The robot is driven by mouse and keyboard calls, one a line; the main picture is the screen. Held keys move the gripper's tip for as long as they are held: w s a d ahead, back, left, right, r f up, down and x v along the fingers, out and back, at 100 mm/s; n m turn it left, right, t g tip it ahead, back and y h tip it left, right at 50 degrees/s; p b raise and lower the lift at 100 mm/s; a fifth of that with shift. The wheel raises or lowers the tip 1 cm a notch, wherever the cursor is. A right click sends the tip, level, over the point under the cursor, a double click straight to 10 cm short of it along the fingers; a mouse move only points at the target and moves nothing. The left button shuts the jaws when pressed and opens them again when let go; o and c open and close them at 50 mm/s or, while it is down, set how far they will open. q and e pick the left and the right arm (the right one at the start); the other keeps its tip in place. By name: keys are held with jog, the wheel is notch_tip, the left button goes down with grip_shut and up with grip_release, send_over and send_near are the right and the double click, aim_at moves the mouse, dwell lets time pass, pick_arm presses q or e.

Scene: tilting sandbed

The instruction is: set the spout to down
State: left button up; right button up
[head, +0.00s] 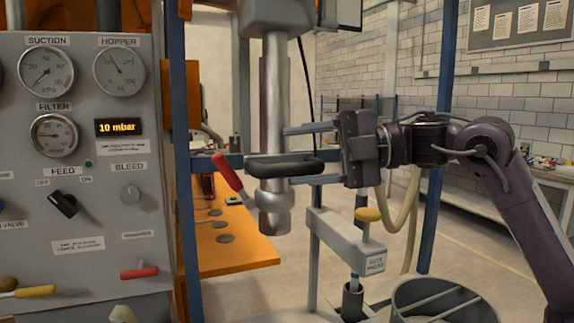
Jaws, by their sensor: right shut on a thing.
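A vertical metal pipe (273,95), which looks like the spout, hangs from a grey block at the top middle and points downward. A black rounded handle (285,166) crosses it near its lower end. A red-handled lever (228,172) sticks out up and left from the collar at the pipe's bottom. My right gripper (290,155) comes in from the right, with one finger above the black handle and one below. It is shut on the black handle; the exact contact is hard to see. My left gripper is out of view.
A grey panel with gauges (119,70) stands at the left. A grey bracket with a yellow knob (367,215) is below my right gripper. An open round container (445,300) is at the lower right. Blue posts (183,150) flank the pipe.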

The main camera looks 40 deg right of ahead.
jog(key=b+v, duration=0.3)
jog(key=v, duration=0.4)
jog(key=shift+s+r, duration=0.25)
dwell(0.5)
